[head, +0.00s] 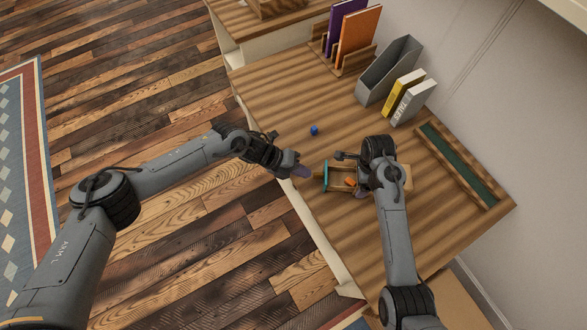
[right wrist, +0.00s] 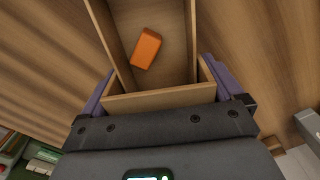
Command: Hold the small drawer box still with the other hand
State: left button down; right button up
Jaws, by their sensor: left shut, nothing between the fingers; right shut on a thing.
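The small drawer box (head: 402,180) is light wood and lies on the desk, partly hidden under my right arm. Its open drawer reaches left, with a teal front (head: 325,176) and an orange block (head: 350,182) inside. The right wrist view shows the orange block (right wrist: 146,48) between wooden side walls. My right gripper (right wrist: 163,88) has its purple fingers on both sides of the wooden end (right wrist: 160,99) and is shut on the box. My left gripper (head: 297,171) is shut and empty, left of the teal front and apart from it, near the desk's left edge.
A small blue object (head: 314,130) stands on the desk above the drawer. A grey file holder (head: 388,72), yellow and white books (head: 412,100) and a green-lined tray (head: 458,165) line the wall side. Orange and purple books (head: 357,38) stand farther back. The desk's lower part is clear.

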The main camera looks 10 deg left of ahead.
aim_at(320, 174)
pick_arm(q)
jog(key=shift+d, duration=0.15)
jog(key=d, duration=0.5)
jog(key=shift+w, duration=0.15)
jog(key=shift+a, duration=0.15)
pick_arm(e)
jog(key=shift+a, duration=0.1)
pick_arm(q)
jog(key=shift+a, duration=0.15)
